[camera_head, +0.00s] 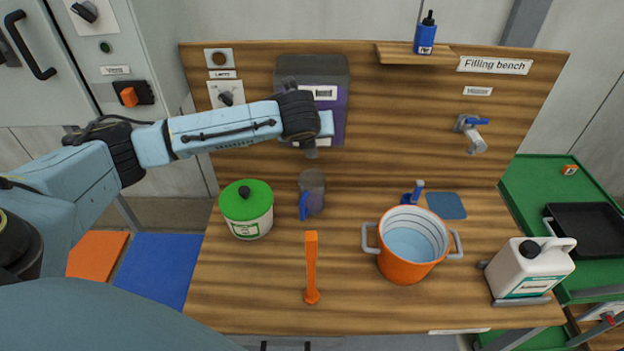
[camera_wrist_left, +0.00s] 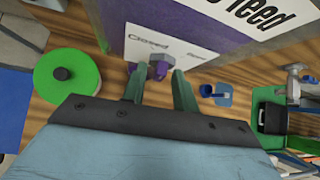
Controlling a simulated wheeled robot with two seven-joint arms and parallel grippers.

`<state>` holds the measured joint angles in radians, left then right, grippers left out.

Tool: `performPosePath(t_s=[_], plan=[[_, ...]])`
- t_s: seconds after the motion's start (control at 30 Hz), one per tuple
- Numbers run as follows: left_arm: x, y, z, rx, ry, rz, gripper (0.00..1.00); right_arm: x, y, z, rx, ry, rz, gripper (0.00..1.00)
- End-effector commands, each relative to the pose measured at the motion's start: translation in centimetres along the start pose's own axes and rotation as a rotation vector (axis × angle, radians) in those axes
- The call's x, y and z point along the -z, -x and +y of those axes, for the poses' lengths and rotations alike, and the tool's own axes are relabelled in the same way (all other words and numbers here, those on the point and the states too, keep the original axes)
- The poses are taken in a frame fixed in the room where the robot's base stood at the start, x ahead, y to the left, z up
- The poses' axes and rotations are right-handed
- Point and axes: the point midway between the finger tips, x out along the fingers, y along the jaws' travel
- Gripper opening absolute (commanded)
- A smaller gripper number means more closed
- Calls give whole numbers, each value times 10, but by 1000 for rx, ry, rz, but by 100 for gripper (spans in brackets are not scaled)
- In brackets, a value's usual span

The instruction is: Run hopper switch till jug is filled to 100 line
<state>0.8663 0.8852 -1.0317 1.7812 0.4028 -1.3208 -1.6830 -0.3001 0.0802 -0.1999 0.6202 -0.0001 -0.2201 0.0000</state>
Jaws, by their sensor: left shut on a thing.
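The hopper (camera_head: 335,72) is a grey and purple box on the upright wooden board, partly hidden by my left arm. Its front in the left wrist view (camera_wrist_left: 185,22) carries the words "Closed" and "Open" beside a purple switch knob (camera_wrist_left: 160,69). My left gripper (camera_wrist_left: 158,84) is shut on this knob; it also shows in the head view (camera_head: 312,145). A grey jug (camera_head: 312,183) with a blue handle stands on the bench below the hopper. Its fill level and 100 line cannot be made out. My right gripper is not in view.
An orange pot (camera_head: 403,265) with lines inside stands right of the jug. A tap (camera_head: 471,132) is on the board.

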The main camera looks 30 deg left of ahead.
Motion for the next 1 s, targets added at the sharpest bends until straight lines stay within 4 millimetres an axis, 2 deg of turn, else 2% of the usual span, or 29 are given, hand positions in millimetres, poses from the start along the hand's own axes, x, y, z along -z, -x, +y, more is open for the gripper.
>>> performPosePath(t_s=[0.03,0.37,0.7,1.0], plan=[[5,-1,1,-3,-3,10,7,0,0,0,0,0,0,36],[5,-2,2,9,9,10,7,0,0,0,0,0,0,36],[9,-5,10,261,265,11,7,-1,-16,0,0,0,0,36],[6,-3,9,293,297,10,7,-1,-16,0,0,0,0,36]])
